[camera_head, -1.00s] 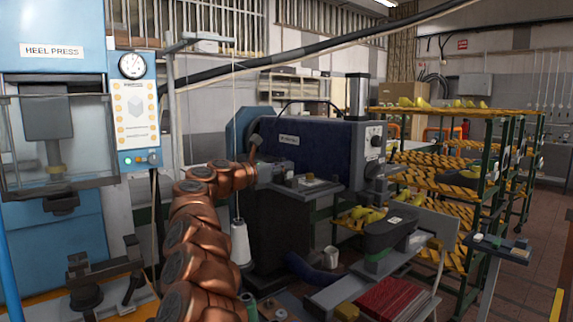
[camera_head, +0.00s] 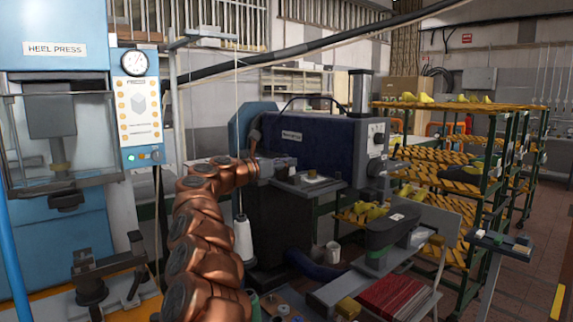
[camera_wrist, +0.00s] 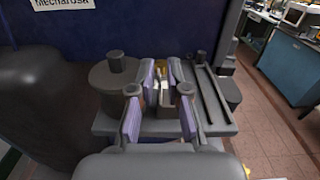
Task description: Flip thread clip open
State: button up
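My gripper (camera_wrist: 164,86) is at the front of the dark blue machine (camera_head: 318,138), over a small grey shelf (camera_wrist: 106,124). In the wrist view its two fingers with purple pads stand apart, so it is open. A small pale metal piece with a brass-coloured part (camera_wrist: 164,74), possibly the thread clip, shows between the fingertips. It is partly hidden, and I cannot tell whether it is touched or whether it is open or shut. In the head view the gripper (camera_head: 284,163) is small beside the shelf.
A round dark knob (camera_wrist: 116,75) is left of the fingers, and a slotted grey bar (camera_wrist: 212,92) is right of them. A blue heel press (camera_head: 58,130) stands at left. Racks with yellow lasts (camera_head: 455,107) are at right.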

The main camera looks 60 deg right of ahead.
jog(key=shift+o, duration=0.5)
jog(key=shift+w+f, duration=0.1)
jog(key=v, duration=0.8)
dwell(0.7)
